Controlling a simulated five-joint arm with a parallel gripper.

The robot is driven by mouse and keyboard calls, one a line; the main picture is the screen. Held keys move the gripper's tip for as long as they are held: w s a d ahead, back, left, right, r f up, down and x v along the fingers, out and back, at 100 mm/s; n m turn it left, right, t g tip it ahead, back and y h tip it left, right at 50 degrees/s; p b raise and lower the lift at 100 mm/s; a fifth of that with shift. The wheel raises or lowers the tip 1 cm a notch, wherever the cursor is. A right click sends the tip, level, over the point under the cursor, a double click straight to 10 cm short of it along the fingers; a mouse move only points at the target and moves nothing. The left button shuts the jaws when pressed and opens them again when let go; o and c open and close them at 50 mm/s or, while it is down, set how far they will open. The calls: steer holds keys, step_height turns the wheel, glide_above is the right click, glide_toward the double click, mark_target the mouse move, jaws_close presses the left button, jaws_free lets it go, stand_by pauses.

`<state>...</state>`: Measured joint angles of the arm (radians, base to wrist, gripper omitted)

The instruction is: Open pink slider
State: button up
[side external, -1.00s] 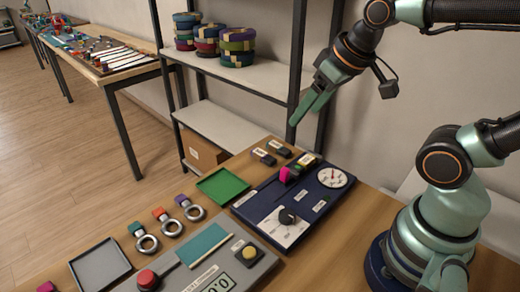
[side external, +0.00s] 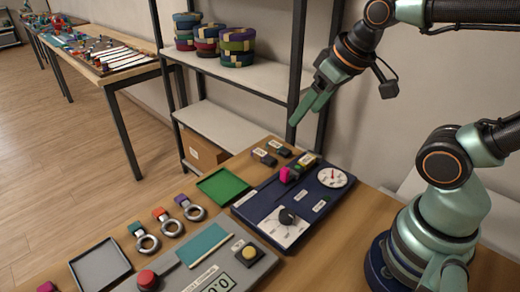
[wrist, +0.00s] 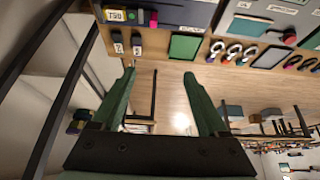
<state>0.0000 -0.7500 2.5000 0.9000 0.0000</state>
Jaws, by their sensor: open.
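The pink slider (side external: 287,174) is a small pink block at the far end of a slot on the dark blue panel (side external: 262,213), which lies on the wooden table. It also shows as a small pink knob in the wrist view (wrist: 153,18), near the top edge. My gripper (side external: 301,120) hangs in the air above and behind the panel, apart from the slider, with nothing between its fingers. In the wrist view its two green fingers (wrist: 160,78) stand wide apart.
The blue panel also carries a black knob (side external: 287,216) and a round dial (side external: 333,177). A green tray (side external: 223,186), ring-ended tags and a grey panel with a red button (side external: 148,279) lie to the left. A metal shelf (side external: 240,78) stands behind.

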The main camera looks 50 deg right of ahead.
steer(key=shift+c, duration=0.3)
steer(key=c, duration=0.5)
steer(key=shift+w+f, duration=0.1)
steer(key=shift+w, duration=0.1)
steer(key=shift+c, duration=0.5)
steer(key=g, duration=0.5)
glide_toward(285, 169)
steer(key=shift+g, duration=0.3)
steer(key=f, duration=1)
steer(key=shift+w+f, duration=0.15)
steer(key=shift+w, duration=0.05)
jaws_close()
